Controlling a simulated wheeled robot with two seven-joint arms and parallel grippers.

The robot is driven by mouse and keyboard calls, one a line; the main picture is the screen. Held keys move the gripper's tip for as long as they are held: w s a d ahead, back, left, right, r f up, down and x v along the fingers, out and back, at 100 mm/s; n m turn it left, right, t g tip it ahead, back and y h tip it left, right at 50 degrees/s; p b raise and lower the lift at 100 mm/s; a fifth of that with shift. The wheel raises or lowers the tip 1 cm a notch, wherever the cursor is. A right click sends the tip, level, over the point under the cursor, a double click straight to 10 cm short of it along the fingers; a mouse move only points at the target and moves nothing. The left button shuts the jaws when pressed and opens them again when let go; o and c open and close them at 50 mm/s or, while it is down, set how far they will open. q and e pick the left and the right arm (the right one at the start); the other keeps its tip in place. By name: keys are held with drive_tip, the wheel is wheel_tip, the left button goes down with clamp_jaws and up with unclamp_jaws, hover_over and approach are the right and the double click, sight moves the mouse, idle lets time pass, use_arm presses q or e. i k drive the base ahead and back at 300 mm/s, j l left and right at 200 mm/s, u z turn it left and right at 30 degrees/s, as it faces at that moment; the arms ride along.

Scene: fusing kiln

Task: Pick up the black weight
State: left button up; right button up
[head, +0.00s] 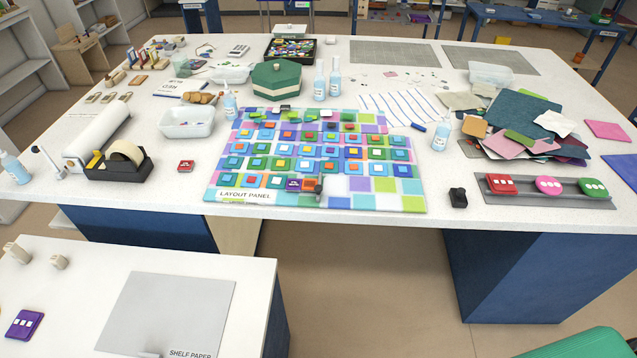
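A small black block with a raised top, which looks like the black weight (458,198), stands upright on the white table (455,222). It is just right of the layout panel (375,203) and left of the grey rail tray (545,202), touching neither as far as I can see. A small dark grey upright piece (319,187) stands on the front part of the layout panel; I cannot tell what it is. Neither of my grippers shows in the head view.
The layout panel carries rows of coloured glass squares. Spray bottles (441,133) stand behind the weight, and stacked coloured sheets (510,140) lie behind the tray. Bare tabletop surrounds the weight at the front edge. A lower white table (255,275) stands front left.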

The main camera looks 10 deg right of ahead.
sight(458, 198)
drive_tip(key=z, duration=1.35)
drive_tip(key=i+l+u, duration=0.15)
drive_tip(key=l, duration=0.3)
drive_tip(key=i+l+u, duration=0.15)
drive_tip(key=l, duration=0.3)
drive_tip(key=i+l+u, duration=0.1)
drive_tip(key=l, duration=0.4)
drive_tip(key=i+l+u, duration=0.15)
drive_tip(key=l, duration=0.35)
